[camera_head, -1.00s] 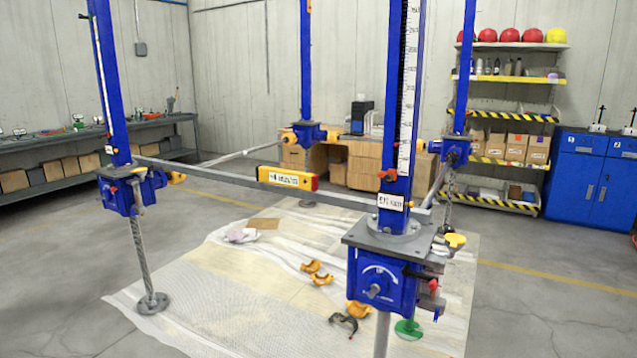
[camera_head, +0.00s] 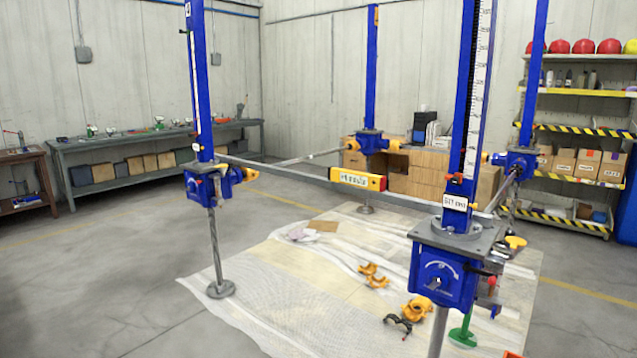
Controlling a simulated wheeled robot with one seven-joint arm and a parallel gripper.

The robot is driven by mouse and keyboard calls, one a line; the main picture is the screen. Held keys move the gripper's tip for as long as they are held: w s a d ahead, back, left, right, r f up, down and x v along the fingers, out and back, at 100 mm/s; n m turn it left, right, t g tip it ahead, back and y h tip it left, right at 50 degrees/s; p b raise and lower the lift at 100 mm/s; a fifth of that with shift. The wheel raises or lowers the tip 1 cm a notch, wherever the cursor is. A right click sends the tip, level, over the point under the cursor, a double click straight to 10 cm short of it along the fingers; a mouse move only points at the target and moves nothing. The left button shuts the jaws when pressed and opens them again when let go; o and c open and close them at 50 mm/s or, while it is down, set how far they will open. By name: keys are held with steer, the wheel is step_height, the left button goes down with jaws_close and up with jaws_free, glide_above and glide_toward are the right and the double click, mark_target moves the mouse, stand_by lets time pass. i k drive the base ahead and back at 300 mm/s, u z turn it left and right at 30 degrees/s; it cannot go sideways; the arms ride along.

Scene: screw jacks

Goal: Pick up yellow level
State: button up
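The yellow level (camera_head: 358,179) is a short yellow box with a white label and a red end. It rests on the grey horizontal bar (camera_head: 290,174) that runs between the left blue screw jack (camera_head: 207,184) and the front right blue screw jack (camera_head: 443,275). The level lies roughly in line with the bar. My gripper is not in this view.
Orange clamps (camera_head: 373,275) and a dark clamp (camera_head: 398,324) lie on the pale floor sheet (camera_head: 262,290) under the frame. More blue jacks (camera_head: 368,142) stand behind. A workbench (camera_head: 140,160) lines the left wall. Grey floor (camera_head: 90,270) at left is clear.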

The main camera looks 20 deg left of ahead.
mark_target(373, 182)
steer(key=u, duration=1.25)
steer(key=i, duration=2.75)
steer(key=z, duration=1.25)
steer(key=i, duration=1)
steer(key=z, duration=0.05)
